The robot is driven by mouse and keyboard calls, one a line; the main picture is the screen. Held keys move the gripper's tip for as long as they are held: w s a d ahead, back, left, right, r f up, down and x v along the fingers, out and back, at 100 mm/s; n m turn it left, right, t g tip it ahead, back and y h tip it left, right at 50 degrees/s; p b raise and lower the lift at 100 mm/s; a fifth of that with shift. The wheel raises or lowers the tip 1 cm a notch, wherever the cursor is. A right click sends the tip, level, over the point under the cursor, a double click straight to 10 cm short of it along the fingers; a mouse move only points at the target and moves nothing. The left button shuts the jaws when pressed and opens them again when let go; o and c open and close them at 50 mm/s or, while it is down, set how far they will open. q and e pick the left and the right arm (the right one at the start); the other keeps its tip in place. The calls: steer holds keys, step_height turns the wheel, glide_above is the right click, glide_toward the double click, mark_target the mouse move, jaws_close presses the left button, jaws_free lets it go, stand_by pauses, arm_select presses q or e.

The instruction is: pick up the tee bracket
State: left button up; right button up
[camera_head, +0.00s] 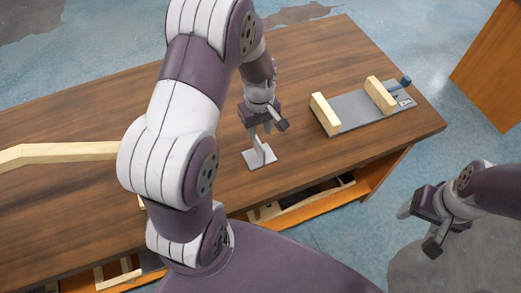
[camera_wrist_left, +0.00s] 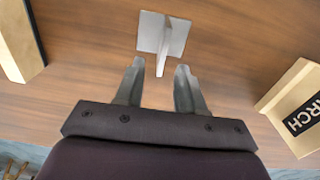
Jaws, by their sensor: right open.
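The tee bracket (camera_head: 262,158) is a light grey metal piece with a flat base plate and an upright fin, standing on the wooden table. It also shows at the top middle of the left wrist view (camera_wrist_left: 150,32). My left gripper (camera_head: 266,128) is above and close to the bracket, pointing down. In the left wrist view my left gripper (camera_wrist_left: 160,68) is open, and the fin's near end appears between its two fingertips with space on both sides. Contact is not visible. My right gripper (camera_head: 418,228) is open and empty, off the table's front right side.
A grey plate (camera_head: 350,109) with two wooden blocks and a blue clamp-like part lies on the table's right. A long wooden beam (camera_head: 60,151) lies at left. A box with dark lettering (camera_wrist_left: 293,92) shows in the wrist view. Open shelves with wooden pieces (camera_head: 300,203) are below.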

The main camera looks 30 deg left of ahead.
mark_target(259, 142)
arm_select(q)
steer(key=f, duration=0.5)
steer(key=f+p, duration=0.1)
steer(key=f, duration=0.1)
steer(key=shift+s+d+f, duration=0.1)
steer(key=shift+s+f, duration=0.2)
steer(key=shift+s, duration=0.1)
steer(key=shift+w+f, duration=0.1)
steer(key=shift+w, duration=0.05)
jaws_close()
